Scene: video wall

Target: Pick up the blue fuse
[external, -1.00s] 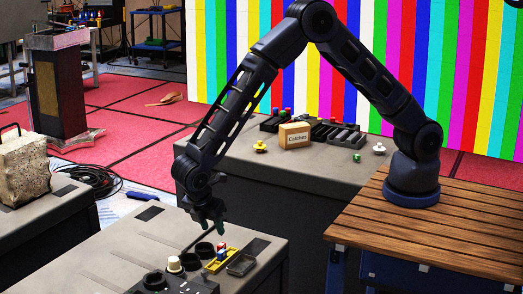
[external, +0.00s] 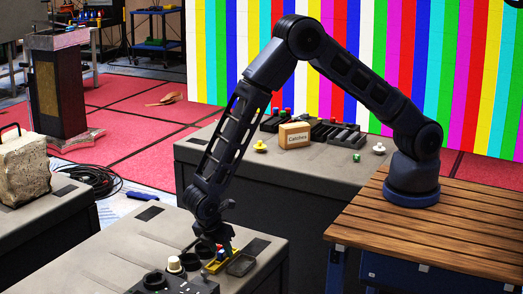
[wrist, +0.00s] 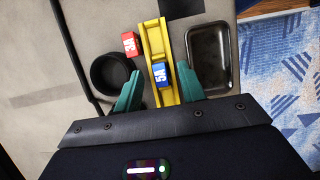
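The blue fuse (wrist: 161,75), marked 5A, lies in a yellow tray (wrist: 151,32) in the wrist view. A red fuse (wrist: 130,43), marked 3A, sits beside it at the tray's left edge. My gripper (wrist: 158,82) is open, with one green fingertip on each side of the blue fuse and gaps between. In the external view my gripper (external: 220,247) is low over the yellow tray (external: 214,266), and the blue fuse is mostly hidden there.
A black round cup (wrist: 109,72) stands left of the tray. A dark rectangular dish (wrist: 209,55) lies close on the right. In the external view, a box labelled Catches (external: 294,135) stands on the far bench.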

